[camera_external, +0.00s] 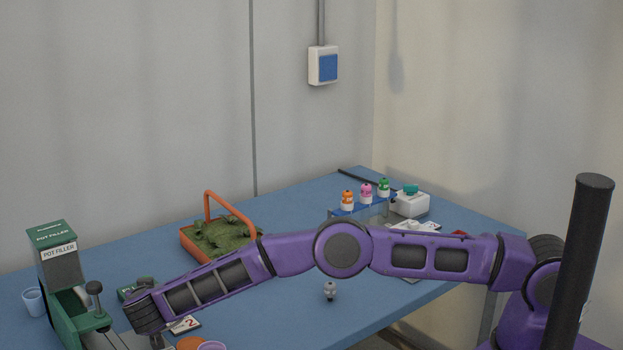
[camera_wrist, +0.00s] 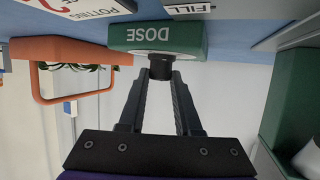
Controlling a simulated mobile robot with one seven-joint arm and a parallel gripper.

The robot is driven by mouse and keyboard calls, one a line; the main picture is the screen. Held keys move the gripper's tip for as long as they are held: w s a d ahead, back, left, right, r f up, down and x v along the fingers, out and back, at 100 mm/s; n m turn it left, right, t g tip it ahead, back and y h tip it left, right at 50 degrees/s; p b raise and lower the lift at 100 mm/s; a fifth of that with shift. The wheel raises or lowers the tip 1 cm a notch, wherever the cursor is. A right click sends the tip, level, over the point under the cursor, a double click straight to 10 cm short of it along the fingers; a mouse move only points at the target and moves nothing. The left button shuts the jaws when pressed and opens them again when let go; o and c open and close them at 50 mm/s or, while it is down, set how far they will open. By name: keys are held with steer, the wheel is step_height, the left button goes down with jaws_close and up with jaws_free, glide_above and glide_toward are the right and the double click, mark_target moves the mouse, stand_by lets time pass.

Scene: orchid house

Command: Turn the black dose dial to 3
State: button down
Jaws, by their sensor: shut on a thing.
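The black dose dial (camera_wrist: 160,68) sticks out of the face of a green box marked DOSE (camera_wrist: 190,38). The wrist view shows this upside down. My gripper (camera_wrist: 161,78) points straight at the dial, and its two fingertips are closed on the dial's sides. No dial pointer or number scale can be made out, so its setting is not readable. In the external view, part of the green dose box (camera_external: 130,291) shows behind my wrist at the lower left, and my arm hides the dial and fingers.
The green pot filler (camera_external: 59,255) stands left of my wrist, with a pale blue cup (camera_external: 33,302) beside it. An orange-handled basket (camera_external: 190,243) of plants sits behind my arm. A small grey figure-like item (camera_external: 330,291) stands on the blue table. Small coloured bottles (camera_external: 366,192) stand at the back right.

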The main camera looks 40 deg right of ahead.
steer(key=shift+f, duration=0.15)
steer(key=c, duration=0.6)
jaws_free()
steer(key=p+v, duration=0.1)
steer(key=v, duration=1.6)
steer(key=shift+r, duration=0.25)
steer(key=shift+s, duration=0.1)
